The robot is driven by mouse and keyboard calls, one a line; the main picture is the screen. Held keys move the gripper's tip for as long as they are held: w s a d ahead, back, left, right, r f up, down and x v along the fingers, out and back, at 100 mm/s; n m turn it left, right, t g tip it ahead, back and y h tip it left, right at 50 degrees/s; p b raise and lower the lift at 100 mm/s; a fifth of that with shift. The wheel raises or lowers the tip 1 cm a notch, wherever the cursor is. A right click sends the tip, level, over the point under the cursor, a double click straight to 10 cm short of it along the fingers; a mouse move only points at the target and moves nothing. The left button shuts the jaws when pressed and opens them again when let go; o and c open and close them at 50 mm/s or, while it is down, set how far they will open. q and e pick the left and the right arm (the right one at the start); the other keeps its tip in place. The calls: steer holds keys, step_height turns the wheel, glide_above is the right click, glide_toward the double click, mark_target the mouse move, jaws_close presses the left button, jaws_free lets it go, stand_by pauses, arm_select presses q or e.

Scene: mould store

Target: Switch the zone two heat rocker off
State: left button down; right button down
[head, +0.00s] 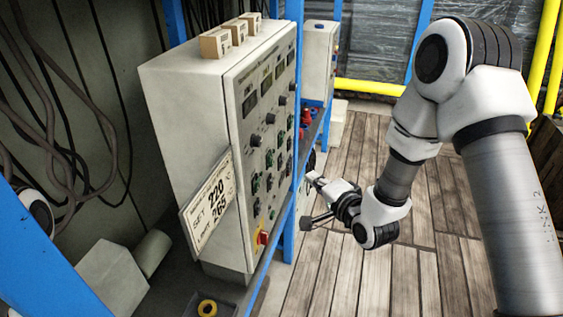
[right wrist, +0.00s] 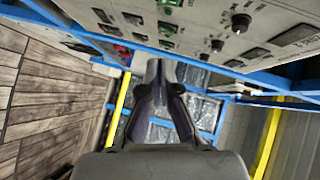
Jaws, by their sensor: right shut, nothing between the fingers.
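The heat control panel (head: 262,130) is the front face of a pale grey cabinet. It carries displays, black knobs and several green-lit rockers (head: 269,160); their labels are too small to read, so I cannot tell which is zone two heat. In the right wrist view the panel runs along the top, with a green rocker (right wrist: 168,27) and a black knob (right wrist: 240,22). My right gripper (head: 315,180) is shut and empty, apart from the panel and to its right. Its fingers meet in the right wrist view (right wrist: 157,72). My left gripper is out of view.
A red-and-yellow switch (head: 263,238) is low on the panel. Blue rack posts (head: 292,150) stand beside the cabinet. The plank floor (head: 400,270) to the right is clear.

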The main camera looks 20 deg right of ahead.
steer(key=shift+w, duration=0.1)
steer(key=p, duration=0.4)
glide_toward(271, 160)
steer(key=w+d+f, duration=0.1)
steer(key=w+d, duration=0.3)
steer(key=w, duration=0.1)
steer(key=w+a+f, duration=0.1)
steer(key=w+a+f+p, duration=0.1)
steer(key=a, duration=0.1)
steer(key=shift+w+a, duration=0.25)
steer(key=shift+w, duration=0.05)
steer(key=shift+f, duration=0.1)
